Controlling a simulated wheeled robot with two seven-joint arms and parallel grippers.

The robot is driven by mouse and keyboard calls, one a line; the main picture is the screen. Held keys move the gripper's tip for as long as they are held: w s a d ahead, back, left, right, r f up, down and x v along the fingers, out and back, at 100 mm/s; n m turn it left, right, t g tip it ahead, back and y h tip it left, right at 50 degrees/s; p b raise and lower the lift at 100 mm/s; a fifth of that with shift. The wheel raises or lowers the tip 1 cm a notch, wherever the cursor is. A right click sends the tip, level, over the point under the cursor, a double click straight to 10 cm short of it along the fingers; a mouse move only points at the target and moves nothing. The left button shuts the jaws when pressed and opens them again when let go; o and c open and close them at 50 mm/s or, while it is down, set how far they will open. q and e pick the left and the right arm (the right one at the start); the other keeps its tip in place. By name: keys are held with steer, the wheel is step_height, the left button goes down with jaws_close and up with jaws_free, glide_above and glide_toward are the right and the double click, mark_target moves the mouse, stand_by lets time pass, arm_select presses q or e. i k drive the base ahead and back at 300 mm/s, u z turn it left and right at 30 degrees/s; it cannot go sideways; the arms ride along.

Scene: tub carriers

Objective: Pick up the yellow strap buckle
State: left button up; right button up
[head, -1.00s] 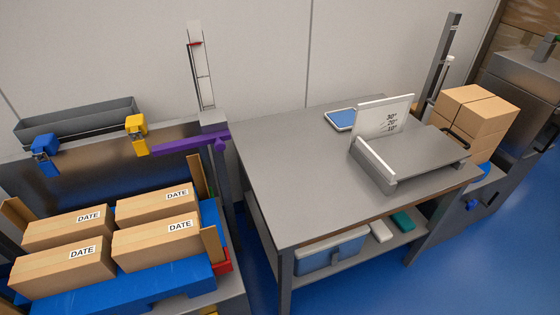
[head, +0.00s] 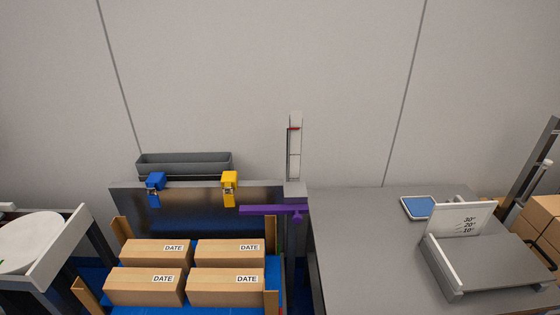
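The yellow strap buckle (head: 229,188) hangs over the top edge of a dark upright panel (head: 190,202), right of a similar blue buckle (head: 155,188). A purple bar with a knob (head: 272,210) is just right of and below the yellow buckle. Neither of my grippers is in the head view. Nothing touches or covers the yellow buckle.
Several cartons marked DATE (head: 145,288) stand on a blue pallet (head: 200,311) below the panel. A grey trough (head: 184,162) is behind the panel. A grey table (head: 365,250) with an angled stand (head: 492,262) is at right. A white round plate (head: 30,240) is at left.

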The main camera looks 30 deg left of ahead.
mark_target(229, 198)
steer(key=u, duration=1.3)
